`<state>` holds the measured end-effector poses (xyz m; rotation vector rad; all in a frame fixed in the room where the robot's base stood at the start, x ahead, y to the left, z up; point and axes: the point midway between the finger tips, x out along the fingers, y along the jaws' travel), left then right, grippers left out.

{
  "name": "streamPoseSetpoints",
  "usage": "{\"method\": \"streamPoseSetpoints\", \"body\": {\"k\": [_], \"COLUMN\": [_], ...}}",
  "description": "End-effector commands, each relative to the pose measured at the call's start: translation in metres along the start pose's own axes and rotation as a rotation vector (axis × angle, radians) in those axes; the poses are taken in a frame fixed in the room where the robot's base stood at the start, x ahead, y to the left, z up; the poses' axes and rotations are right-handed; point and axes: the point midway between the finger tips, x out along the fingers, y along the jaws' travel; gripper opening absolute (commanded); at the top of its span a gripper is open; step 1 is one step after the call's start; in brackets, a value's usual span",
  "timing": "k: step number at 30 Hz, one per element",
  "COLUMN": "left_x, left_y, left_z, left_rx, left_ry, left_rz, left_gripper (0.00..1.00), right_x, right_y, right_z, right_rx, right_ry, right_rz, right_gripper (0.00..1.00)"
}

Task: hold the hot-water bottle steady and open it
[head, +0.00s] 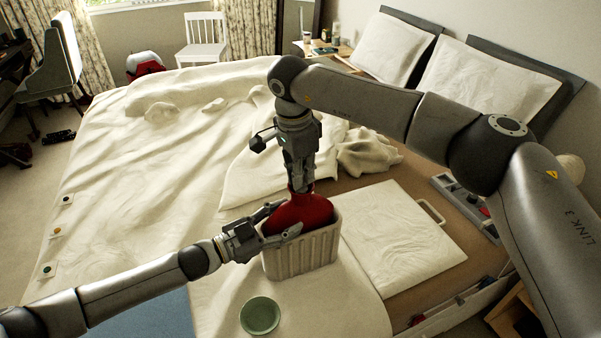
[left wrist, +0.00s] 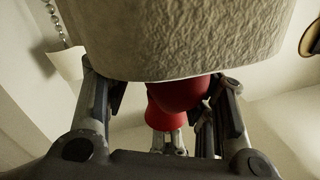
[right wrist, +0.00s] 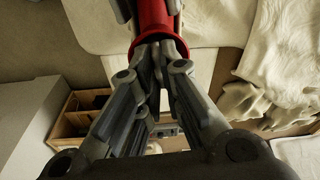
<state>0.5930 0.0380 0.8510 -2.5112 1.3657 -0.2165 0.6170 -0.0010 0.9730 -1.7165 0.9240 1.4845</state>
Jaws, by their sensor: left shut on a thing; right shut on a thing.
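The red hot-water bottle (head: 300,211) stands upright in a beige ribbed tub (head: 302,261) on the bed, its lower part hidden by the tub. My left gripper (head: 282,221) comes in from the left, shut on the bottle's body just above the tub rim. In the left wrist view, its fingers flank the red bottle (left wrist: 182,95). My right gripper (head: 301,187) points down from above. In the right wrist view, its fingertips (right wrist: 160,45) close together at the bottle's flared red mouth (right wrist: 153,25). The stopper is hidden between them.
A green bowl (head: 260,315) sits in front of the tub. A white folded cloth or board (head: 400,240) lies to its right, with a grey tray (head: 465,205) beyond. Crumpled bedding (head: 365,152) lies behind.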

Motion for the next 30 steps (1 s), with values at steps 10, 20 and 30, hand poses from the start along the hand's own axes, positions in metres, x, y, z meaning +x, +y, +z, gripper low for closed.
{"method": "streamPoseSetpoints", "body": {"k": [10, 20, 30], "left_x": [0.0007, 0.0008, 0.0007], "left_y": [0.0043, 0.0044, 0.0042], "left_z": [0.0016, 0.0016, 0.0019], "left_rx": [0.003, 0.003, 0.001], "left_ry": [-0.002, -0.002, -0.003], "left_rz": [0.007, 0.007, 0.006], "left_gripper": [0.00, 0.00, 0.00], "right_x": [-0.0015, -0.0016, -0.0017], "right_y": [-0.0007, -0.0008, -0.0006], "right_z": [0.0007, 0.0001, 0.0001], "right_rx": [-0.657, -1.223, -1.428], "right_ry": [-0.018, -0.028, -0.031], "right_rz": [-0.087, -0.154, -0.176], "right_gripper": [0.00, 0.00, 0.00]}}
